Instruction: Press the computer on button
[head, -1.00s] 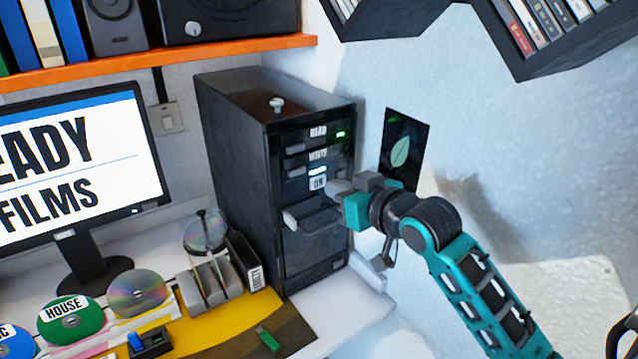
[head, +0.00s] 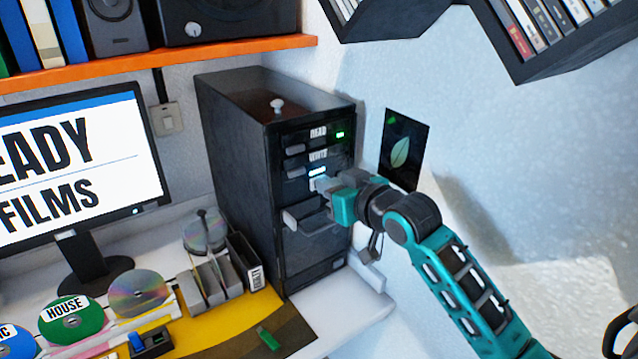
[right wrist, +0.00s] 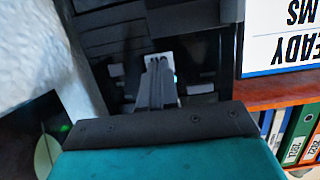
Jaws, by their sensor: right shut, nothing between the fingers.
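The black computer tower (head: 235,150) stands on the desk against the wall. Its front has slots labelled READ and WRITE, with a green light by READ and a bluish light below WRITE. The white ON button (right wrist: 160,57) shows at the fingertips in the right wrist view; in the head view the gripper mostly covers it. My right gripper (head: 322,185) is shut and empty, its tips at the button. They appear to touch it, but whether it is pushed in I cannot tell. My left gripper is not in view.
A monitor (head: 80,160) reading "READY" and "FILMS" stands left. An orange shelf (head: 160,62) is above; a black leaf poster (head: 404,150) hangs right.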

